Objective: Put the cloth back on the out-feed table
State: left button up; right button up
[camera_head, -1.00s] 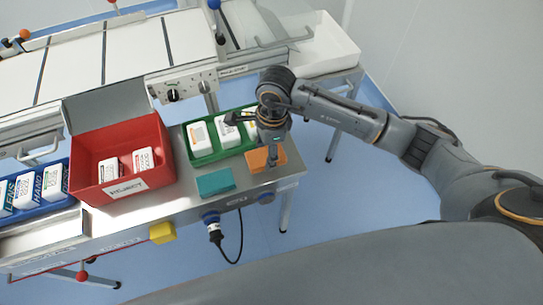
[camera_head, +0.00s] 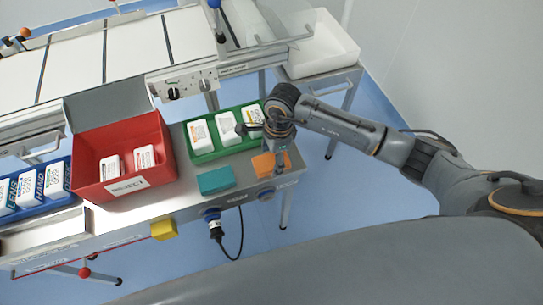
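A flat orange piece (camera_head: 262,164), which looks like a folded cloth, lies at the right end of the steel out-feed table (camera_head: 190,200). A similar teal piece (camera_head: 215,180) lies to its left. My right gripper (camera_head: 281,168) points down at the right part of the orange piece and hides some of it. I cannot tell whether its fingers touch or hold the piece, or how far apart they are. My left gripper is not in view.
A green tray (camera_head: 207,156) with white packs stands just behind the cloths. A red open bin (camera_head: 125,187) with two packs is to the left, and a blue tray (camera_head: 40,205) is at far left. A white bin (camera_head: 325,55) is at the back right.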

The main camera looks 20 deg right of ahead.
jog(key=shift+r, duration=0.1)
notch_tip(320, 180, up, 12)
jog(key=d+b, duration=0.1)
jog(key=shift+d, duration=0.2)
dwell(0.4)
dwell(0.3)
